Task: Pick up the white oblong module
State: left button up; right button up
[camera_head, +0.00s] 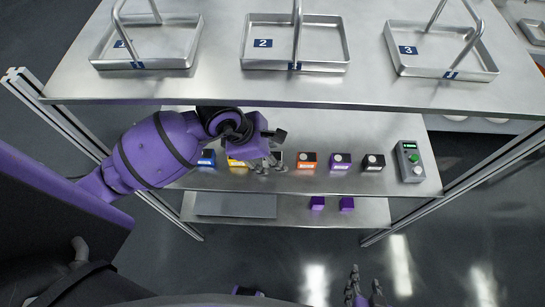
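No white oblong module shows clearly. A pale patch (279,154) shows beside my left gripper (270,166) on the middle shelf, and I cannot tell what it is. The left gripper is over the row of small modules, between the yellow module (236,162) and the orange module (307,161). It hides that part of the row, and whether its fingers are open or shut is unclear. My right gripper (365,288) is at the bottom edge, its two fingers apart and empty, away from the shelves.
A blue module (207,158), purple module (340,161), black module (373,163) and grey control box (410,162) stand on the middle shelf. The top shelf (215,85) overhangs with three handled trays. Two purple blocks (347,204) and a grey plate (235,206) lie below.

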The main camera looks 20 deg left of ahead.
pick_arm(q)
grip_shut()
jog(key=shift+r, duration=0.1)
